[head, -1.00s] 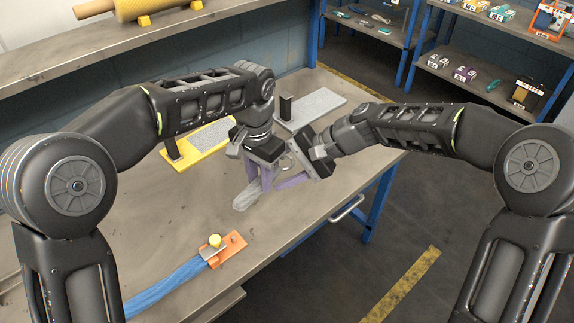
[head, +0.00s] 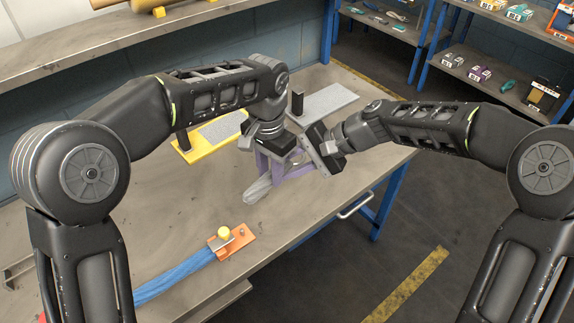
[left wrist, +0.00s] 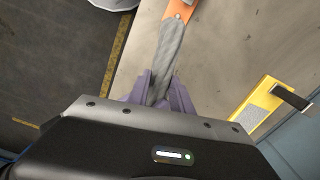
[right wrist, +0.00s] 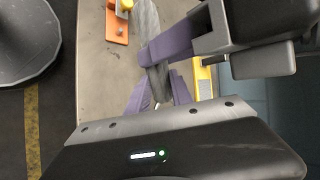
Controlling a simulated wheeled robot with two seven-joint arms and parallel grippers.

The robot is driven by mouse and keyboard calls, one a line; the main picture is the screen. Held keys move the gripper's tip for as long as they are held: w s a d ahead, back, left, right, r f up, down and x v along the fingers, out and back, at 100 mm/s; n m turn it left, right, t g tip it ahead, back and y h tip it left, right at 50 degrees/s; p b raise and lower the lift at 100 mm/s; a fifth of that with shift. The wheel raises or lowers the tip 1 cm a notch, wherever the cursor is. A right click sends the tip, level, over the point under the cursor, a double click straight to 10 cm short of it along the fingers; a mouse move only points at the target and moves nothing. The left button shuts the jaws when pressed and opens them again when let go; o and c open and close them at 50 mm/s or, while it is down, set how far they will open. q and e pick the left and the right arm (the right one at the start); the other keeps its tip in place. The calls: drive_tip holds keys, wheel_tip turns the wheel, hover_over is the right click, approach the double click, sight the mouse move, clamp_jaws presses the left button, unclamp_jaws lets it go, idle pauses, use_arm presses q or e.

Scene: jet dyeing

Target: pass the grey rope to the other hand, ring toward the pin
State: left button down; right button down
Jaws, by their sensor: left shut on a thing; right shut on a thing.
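The grey rope (head: 257,190) hangs in a short length over the bench, with its lower end pointing toward the front left. My left gripper (head: 266,172) is shut on it with purple fingers; in the left wrist view the rope (left wrist: 168,52) runs from these fingers toward an orange plate. My right gripper (right wrist: 158,92) is also shut on the rope, close beside the left fingers, which cross its view. The ring is not clear in any view. A small pin (head: 242,233) stands on the orange plate (head: 246,240), beside a yellow knob (head: 224,233).
A blue rope (head: 178,280) runs from the orange plate to the front left. A yellow-edged tray (head: 205,146) and a grey board with a black post (head: 325,102) lie behind the grippers. The bench's front edge is near my right gripper.

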sight(270, 174)
use_arm(q)
drive_tip(key=c, duration=1.1)
unclamp_jaws()
drive_tip(key=shift+o, duration=0.2)
drive_tip(key=shift+r, duration=3.8)
drive_tip(key=shift+a, duration=0.1)
